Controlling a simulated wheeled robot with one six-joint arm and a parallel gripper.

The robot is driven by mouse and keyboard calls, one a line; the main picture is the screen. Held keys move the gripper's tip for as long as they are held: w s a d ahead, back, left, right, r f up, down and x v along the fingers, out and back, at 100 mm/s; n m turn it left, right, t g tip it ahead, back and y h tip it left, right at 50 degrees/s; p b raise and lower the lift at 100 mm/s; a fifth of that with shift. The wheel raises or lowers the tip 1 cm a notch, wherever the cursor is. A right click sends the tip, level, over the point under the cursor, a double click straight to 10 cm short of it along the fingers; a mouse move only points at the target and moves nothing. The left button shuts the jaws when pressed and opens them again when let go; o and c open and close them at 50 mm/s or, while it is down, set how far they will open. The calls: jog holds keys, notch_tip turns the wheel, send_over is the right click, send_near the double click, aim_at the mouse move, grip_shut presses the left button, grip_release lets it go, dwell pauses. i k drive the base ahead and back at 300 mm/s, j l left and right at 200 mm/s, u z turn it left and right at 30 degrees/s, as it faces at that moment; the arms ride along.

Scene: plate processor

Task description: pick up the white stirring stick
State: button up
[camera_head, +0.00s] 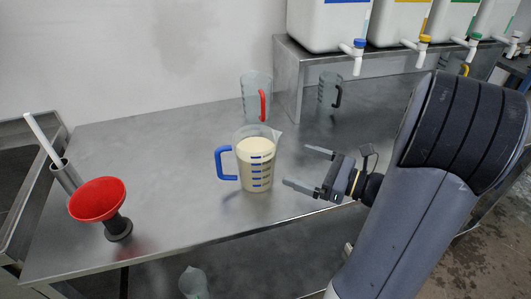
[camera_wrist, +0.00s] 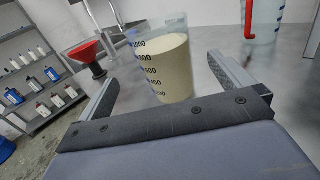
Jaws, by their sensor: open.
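The white stirring stick (camera_head: 41,137) leans out of a grey metal holder (camera_head: 66,176) at the left end of the steel table in the head view. My gripper (camera_head: 303,168) is open and empty, to the right of a clear measuring jug (camera_head: 256,165) with a blue handle and cream-coloured liquid. In the wrist view the jug (camera_wrist: 168,68) stands ahead of my gripper (camera_wrist: 155,75), seen between its two fingers. In the wrist view a thin white rod (camera_wrist: 91,14) shows behind the red funnel; it looks like the stick.
A red funnel (camera_head: 97,199) stands on the table in front of the holder. A red-handled jug (camera_head: 256,97) and a black-handled jug (camera_head: 329,90) are behind. White canisters with taps (camera_head: 329,24) stand on a raised shelf. The table between funnel and blue-handled jug is clear.

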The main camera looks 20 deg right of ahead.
aim_at(28, 117)
jog(key=u, duration=1.35)
jog(key=k+z, duration=0.2)
jog(key=z, duration=0.5)
jog(key=i+j+z, duration=0.1)
jog(key=z, duration=0.5)
jog(key=l+u, duration=0.1)
jog(key=u, duration=0.7)
jog(key=i+u, duration=0.1)
jog(key=u, duration=0.4)
jog(key=i+j, duration=0.05)
